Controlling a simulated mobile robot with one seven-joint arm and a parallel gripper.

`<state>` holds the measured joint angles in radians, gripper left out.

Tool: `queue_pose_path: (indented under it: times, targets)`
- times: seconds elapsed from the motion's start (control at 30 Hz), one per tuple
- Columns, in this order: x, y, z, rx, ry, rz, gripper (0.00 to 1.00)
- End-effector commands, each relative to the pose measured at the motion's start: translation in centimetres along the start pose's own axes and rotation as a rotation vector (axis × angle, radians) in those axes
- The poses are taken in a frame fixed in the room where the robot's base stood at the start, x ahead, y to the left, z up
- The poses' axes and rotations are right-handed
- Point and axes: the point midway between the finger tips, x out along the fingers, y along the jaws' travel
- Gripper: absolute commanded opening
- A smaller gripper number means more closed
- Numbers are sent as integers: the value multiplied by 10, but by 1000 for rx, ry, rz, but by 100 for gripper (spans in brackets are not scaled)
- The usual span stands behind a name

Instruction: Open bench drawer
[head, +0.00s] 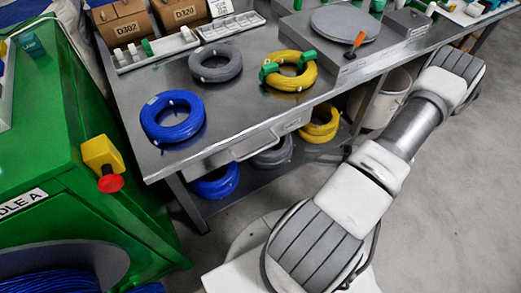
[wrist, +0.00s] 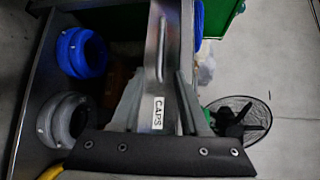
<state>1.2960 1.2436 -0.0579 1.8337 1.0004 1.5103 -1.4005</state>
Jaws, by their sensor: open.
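The bench drawer (head: 247,146) is a grey metal front under the bench's front edge, with a bar handle. It looks shut or nearly so in the head view. In the wrist view the drawer front (wrist: 177,62) runs up the picture, with its handle (wrist: 160,48) and a white "CAPS" label (wrist: 158,113). My gripper (wrist: 161,92) is open, with one finger on each side of the label area in that view. The handle lies near and beyond the fingertips; I cannot tell whether they touch it. My gripper is not visible in the head view.
The metal bench (head: 225,110) carries a blue cable coil (head: 172,117), a grey coil and a yellow coil. More coils lie on the lower shelf. A green machine (head: 95,205) with a red button stands left. A white bin (head: 388,98) stands under the bench.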

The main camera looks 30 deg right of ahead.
Motion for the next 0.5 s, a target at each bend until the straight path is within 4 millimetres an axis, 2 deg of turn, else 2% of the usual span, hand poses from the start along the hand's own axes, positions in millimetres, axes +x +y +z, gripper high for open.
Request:
queue_pose_path:
  times: [0.5]
  targets:
    - [108, 1, 2, 1, -8, 1, 45]
